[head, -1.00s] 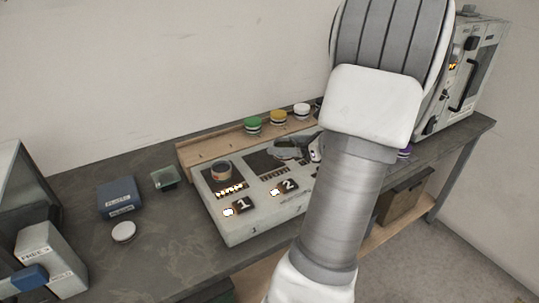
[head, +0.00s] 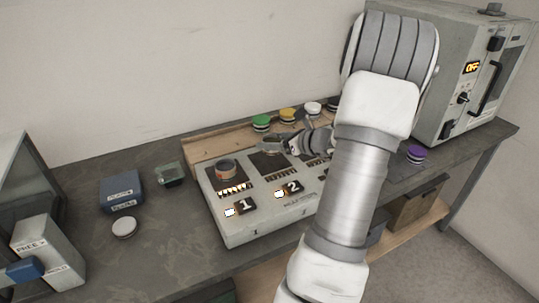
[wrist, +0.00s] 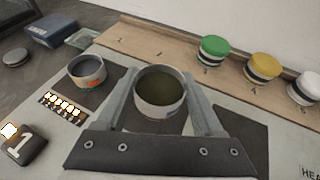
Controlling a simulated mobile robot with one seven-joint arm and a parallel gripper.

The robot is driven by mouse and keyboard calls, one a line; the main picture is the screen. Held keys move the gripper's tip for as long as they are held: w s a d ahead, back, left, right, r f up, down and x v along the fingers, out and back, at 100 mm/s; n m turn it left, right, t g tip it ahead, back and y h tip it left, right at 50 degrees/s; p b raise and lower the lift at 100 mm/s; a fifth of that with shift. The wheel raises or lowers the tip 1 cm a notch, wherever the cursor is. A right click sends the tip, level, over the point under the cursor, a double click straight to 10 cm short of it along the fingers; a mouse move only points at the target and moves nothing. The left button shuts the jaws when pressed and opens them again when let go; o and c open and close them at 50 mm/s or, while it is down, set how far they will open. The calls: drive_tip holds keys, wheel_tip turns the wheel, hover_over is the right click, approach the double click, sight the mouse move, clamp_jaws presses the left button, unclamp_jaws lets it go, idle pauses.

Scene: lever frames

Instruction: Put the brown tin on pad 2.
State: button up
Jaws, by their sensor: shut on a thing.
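My gripper (wrist: 163,100) is shut on an open-topped tin (wrist: 160,108) with a pale wall and a dark olive-brown inside. In the head view my gripper (head: 276,146) is at the back part of pad 2 (head: 270,166), a dark square behind the lit label 2. The held tin is over or on pad 2; I cannot tell whether its base touches. The tin is hard to make out in the head view. Another tin with an orange mark (head: 226,168) stands on pad 1, and also shows in the wrist view (wrist: 88,75).
Green (head: 261,122), yellow (head: 288,115) and white (head: 312,108) lidded jars stand on the wooden ledge behind the panel. Pad 3 (wrist: 240,138) looks bare in the wrist view. A purple-lidded jar (head: 415,153) and an oven-like box (head: 465,70) are at right. A blue box (head: 122,192) is left.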

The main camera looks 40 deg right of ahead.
sight(270, 161)
drive_tip(key=shift+x, duration=0.8)
drive_tip(key=shift+s+f+b, duration=0.1)
drive_tip(key=shift+f+b, duration=0.45)
drive_tip(key=shift+f, duration=1.5)
drive_tip(key=shift+f, duration=0.2)
drive_tip(key=o, duration=1.4)
drive_tip(key=shift+o, duration=0.2)
drive_tip(key=shift+d+r, duration=0.1)
drive_tip(key=shift+r, duration=0.1)
drive_tip(key=p+v, duration=0.1)
drive_tip(key=v, duration=1.1)
drive_tip(key=shift+p, duration=0.35)
